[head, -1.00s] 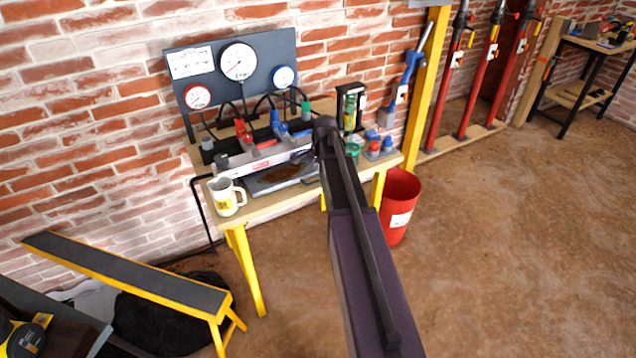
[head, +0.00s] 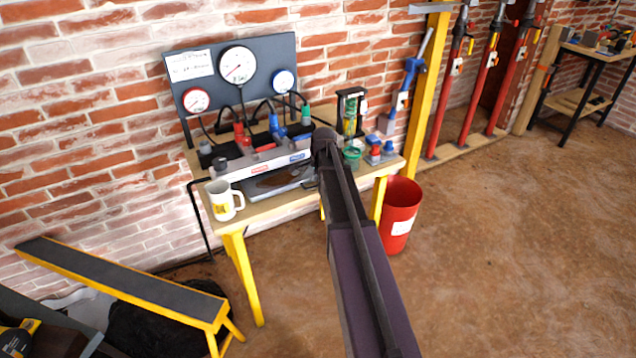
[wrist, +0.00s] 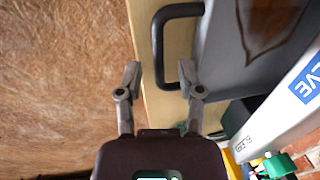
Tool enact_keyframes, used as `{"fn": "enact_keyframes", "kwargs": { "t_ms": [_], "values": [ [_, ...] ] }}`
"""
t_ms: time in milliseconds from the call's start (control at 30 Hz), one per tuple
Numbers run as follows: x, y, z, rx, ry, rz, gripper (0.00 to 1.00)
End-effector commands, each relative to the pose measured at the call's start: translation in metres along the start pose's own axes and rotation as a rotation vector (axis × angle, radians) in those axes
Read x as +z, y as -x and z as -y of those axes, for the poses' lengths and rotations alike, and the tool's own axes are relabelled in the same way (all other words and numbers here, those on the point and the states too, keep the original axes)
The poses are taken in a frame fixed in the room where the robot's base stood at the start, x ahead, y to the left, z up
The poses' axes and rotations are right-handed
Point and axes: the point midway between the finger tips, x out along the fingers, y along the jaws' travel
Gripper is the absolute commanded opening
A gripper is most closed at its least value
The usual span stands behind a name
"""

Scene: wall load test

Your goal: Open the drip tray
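The drip tray is a grey tray (head: 272,184) with a dark stain, low under the pale valve rail on the yellow-legged bench. In the wrist view the tray (wrist: 222,60) fills the upper right, with a brown stain. Its black U-shaped handle (wrist: 158,45) stands out over the light wooden bench edge. My gripper (wrist: 160,70) is open, with one finger to each side of the handle's long bar in the picture. The right fingertip is close to the handle's lower leg. I cannot tell whether it touches. In the head view my arm hides most of the gripper and the handle.
The valve rail (wrist: 280,100) is close on the right in the wrist view. A white mug (head: 222,201) stands at the bench's left end. A red bin (head: 400,213) stands by its right leg. A yellow-framed step bench (head: 130,281) is lower left. The floor at right is clear.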

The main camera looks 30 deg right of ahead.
Motion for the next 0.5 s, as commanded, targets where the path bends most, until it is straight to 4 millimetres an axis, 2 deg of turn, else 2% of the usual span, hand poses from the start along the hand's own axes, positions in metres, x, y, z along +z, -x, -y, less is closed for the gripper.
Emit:
{"fn": "enact_keyframes", "kwargs": {
  "t_ms": [33,133,167,500],
  "values": [
    [0.0,0.0,-0.0001,0.0,0.0,0.0,0.33],
    [0.0,0.0,0.0,0.0,0.0,0.0,0.04],
    [0.0,0.0,0.0,0.0,0.0,0.0,0.0],
    [0.0003,0.0009,-0.0064,0.001,-0.001,0.0,0.0]
  ]
}}
